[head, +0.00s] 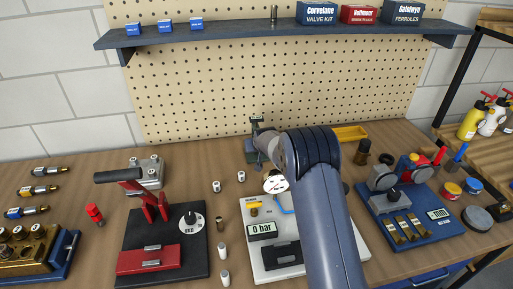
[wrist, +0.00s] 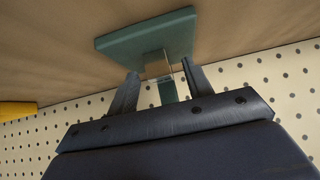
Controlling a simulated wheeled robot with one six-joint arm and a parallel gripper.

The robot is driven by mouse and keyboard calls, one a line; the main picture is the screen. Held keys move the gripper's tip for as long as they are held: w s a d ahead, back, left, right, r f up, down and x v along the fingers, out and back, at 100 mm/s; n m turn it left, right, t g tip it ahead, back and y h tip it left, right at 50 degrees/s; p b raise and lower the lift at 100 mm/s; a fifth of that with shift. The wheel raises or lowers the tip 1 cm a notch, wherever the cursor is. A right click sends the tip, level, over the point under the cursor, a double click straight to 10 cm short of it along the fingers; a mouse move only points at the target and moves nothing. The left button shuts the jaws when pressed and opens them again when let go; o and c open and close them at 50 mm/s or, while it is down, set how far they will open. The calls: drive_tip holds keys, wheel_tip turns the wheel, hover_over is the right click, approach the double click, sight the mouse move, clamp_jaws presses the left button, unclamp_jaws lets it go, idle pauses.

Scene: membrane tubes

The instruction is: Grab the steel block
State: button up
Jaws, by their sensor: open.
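My gripper (wrist: 160,70) is open in the wrist view, one finger on each side of a teal stand. The stand has a flat base plate (wrist: 120,42) and a narrow upright (wrist: 168,92). A small pale, shiny piece (wrist: 154,56) shows between the fingertips; I cannot tell whether the fingers touch it. In the head view the stand (head: 250,152) is at the back of the bench, partly hidden by my wrist. I cannot tell which piece is the steel block.
A pegboard rises close behind the stand, with a shelf (head: 290,37) of boxes above. A yellow tray (head: 350,133) lies right of my arm. A white panel (head: 262,228) with a gauge, the press (head: 165,240) and a blue fixture (head: 415,225) fill the front.

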drive_tip(key=shift+w+f, duration=0.15)
clamp_jaws()
idle(0.5)
